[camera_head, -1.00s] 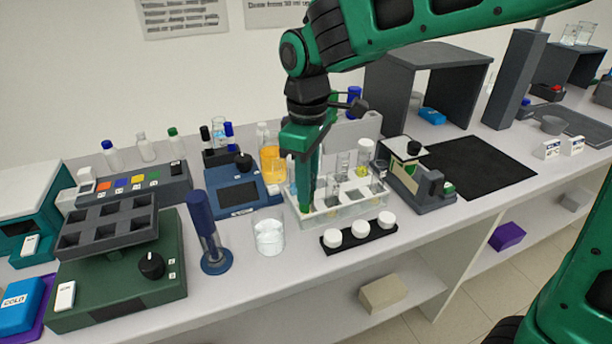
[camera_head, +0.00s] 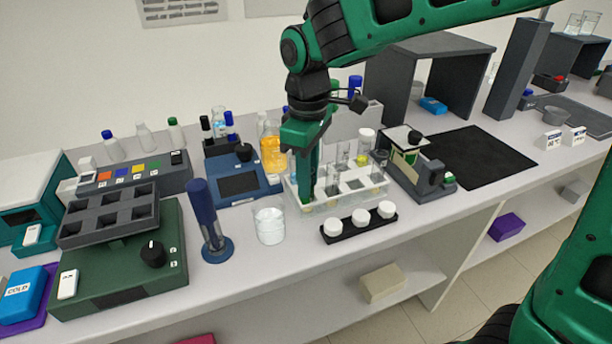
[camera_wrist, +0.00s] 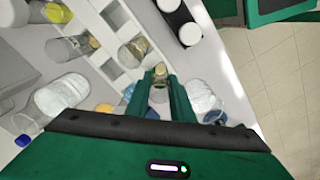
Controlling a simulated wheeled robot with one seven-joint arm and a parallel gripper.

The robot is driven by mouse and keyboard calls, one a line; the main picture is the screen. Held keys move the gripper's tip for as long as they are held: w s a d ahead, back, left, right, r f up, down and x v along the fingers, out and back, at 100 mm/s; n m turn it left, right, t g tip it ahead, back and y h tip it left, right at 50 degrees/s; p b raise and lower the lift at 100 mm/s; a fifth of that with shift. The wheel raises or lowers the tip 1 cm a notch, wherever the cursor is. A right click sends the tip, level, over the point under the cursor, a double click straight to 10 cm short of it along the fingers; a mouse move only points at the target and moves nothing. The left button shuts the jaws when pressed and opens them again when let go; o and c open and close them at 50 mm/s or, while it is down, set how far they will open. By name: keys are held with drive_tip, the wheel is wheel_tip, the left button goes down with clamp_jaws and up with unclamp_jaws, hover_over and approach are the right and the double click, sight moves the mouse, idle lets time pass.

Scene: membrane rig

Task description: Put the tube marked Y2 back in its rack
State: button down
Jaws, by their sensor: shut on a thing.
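My gripper (camera_head: 307,198) points down at the left end of the white tube rack (camera_head: 352,201) in the head view. In the wrist view my gripper (camera_wrist: 157,84) is shut on a clear tube (camera_wrist: 159,73) with a brownish end, held between the green fingers. The fingers hide much of it, and no Y2 mark is readable. The rack (camera_wrist: 113,69) lies just beyond the fingertips, up and left, with square openings and other tubes standing in it. I cannot tell whether the held tube's lower end is inside an opening.
A glass beaker (camera_head: 269,226) stands left of the rack, and a black strip with white-capped jars (camera_head: 360,217) lies in front. An orange-filled bottle (camera_head: 273,153) stands behind. A grey device (camera_head: 420,172) is close on the right. A dark mat (camera_head: 480,158) lies farther right.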

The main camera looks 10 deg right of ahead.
drive_tip(key=shift+f, duration=0.2)
drive_tip(key=c, duration=1.5)
unclamp_jaws()
drive_tip(key=shift+o, duration=0.2)
drive_tip(key=shift+r, duration=0.1)
wheel_tip(320, 180, up, 11)
drive_tip(key=shift+f, duration=0.2)
drive_tip(key=shift+d, duration=0.1)
